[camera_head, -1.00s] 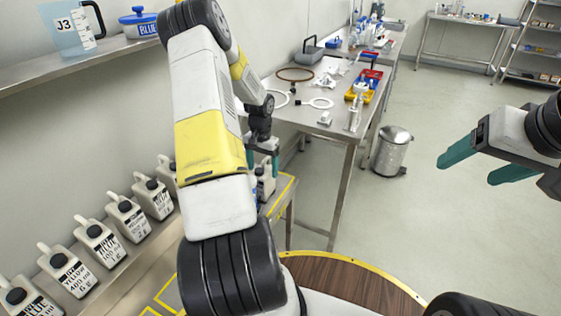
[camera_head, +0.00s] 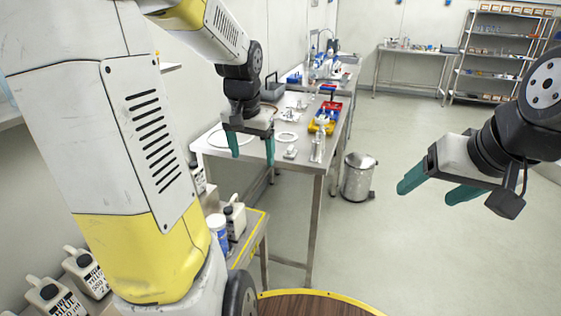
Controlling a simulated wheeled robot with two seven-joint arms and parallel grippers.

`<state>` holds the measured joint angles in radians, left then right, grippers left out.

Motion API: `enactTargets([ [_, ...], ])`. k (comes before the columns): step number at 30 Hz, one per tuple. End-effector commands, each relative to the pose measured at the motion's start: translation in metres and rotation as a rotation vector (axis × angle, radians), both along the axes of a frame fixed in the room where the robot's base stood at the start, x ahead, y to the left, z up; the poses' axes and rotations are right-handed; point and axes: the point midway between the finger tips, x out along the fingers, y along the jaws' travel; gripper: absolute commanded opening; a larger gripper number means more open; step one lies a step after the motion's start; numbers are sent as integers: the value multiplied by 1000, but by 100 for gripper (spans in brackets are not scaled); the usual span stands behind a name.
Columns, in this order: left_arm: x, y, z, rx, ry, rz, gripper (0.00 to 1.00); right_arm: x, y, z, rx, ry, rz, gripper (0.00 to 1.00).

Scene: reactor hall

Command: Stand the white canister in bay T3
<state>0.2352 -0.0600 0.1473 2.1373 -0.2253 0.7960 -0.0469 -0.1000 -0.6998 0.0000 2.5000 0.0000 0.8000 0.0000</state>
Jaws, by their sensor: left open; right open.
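An off-white canister with a black cap (camera_head: 235,219) stands upright on the yellow-edged end of the side bench. More off-white canisters with black caps, including one (camera_head: 86,272) and another (camera_head: 50,298), stand at lower left, partly hidden by my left arm. Their labels are only partly readable, so I cannot tell which is the white canister. No T3 marking is readable. My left gripper (camera_head: 252,150) is open and empty, pointing down above and beyond the bench-end canister, apart from it. My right gripper (camera_head: 430,192) is open and empty over the floor at right.
A white tub with a blue label (camera_head: 218,232) stands beside the bench-end canister. A steel table (camera_head: 265,160) behind holds rings, glassware and red and yellow trays (camera_head: 325,118). A metal bin (camera_head: 359,178) stands on the floor. A round wooden top (camera_head: 315,304) is at the bottom. Floor at right is clear.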

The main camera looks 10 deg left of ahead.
Motion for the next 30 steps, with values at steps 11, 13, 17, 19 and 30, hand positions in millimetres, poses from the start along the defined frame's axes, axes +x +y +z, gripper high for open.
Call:
enactTargets([
  [11, -127, -78, 61, -180, -241, -12, 78, 0, 0, 0, 0, 0, 0, 72],
  [13, -139, -84, 62, -208, -261, -15, 78, 0, 0, 0, 0, 0, 0, 72],
  [17, -150, -90, 62, -237, -279, -18, 78, 0, 0, 0, 0, 0, 0, 72],
  [19, -152, -91, 61, -242, -282, -19, 78, 0, 0, 0, 0, 0, 0, 72],
  [30, -151, -90, 62, -240, -282, -18, 78, 0, 0, 0, 0, 0, 0, 72],
])
